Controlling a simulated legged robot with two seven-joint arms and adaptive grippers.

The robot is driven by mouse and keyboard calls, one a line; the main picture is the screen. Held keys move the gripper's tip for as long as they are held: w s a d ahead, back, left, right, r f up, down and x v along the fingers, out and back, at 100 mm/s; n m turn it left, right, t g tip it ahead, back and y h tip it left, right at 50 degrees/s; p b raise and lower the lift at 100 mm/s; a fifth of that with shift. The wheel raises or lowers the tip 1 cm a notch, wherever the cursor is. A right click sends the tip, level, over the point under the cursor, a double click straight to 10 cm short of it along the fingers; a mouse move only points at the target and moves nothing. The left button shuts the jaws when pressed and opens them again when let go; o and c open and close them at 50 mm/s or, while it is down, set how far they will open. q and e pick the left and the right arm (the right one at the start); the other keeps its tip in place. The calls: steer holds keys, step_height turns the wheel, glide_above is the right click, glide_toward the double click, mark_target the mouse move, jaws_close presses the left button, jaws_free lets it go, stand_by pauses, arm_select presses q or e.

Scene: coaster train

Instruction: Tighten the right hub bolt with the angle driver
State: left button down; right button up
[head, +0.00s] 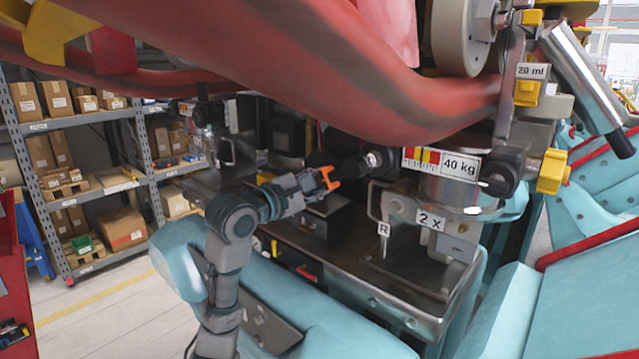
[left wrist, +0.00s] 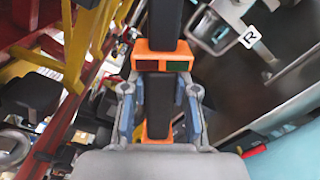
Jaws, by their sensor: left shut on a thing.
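My left gripper (head: 327,179), with orange fingertips, is in the middle of the head view. In the left wrist view its fingers (left wrist: 160,95) are shut on a long black tool, which looks like the angle driver (left wrist: 165,22). In the head view the dark end of the driver (head: 352,168) sticks out to the right of the fingertips, close to a dark round part below the red track tube. I cannot tell whether they touch. A wheel (head: 452,35) with a hub bolt (head: 485,20) shows at the upper right, well above the gripper. My right gripper is not in view.
A red tube (head: 300,60) crosses above my left arm. A 40 kg label (head: 460,167) and teal seats (head: 600,190) are farther right. Shelves (head: 85,150) stand at left.

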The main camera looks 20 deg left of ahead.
arm_select(q)
steer(key=shift+r+x, duration=0.2)
steer(key=shift+x, duration=0.65)
stand_by(2.7)
steer(key=shift+s, duration=0.2)
stand_by(0.3)
steer(key=shift+s+a+f, duration=0.1)
steer(key=shift+s, duration=0.05)
steer(key=shift+b+v, duration=0.9)
steer(key=shift+v, duration=1)
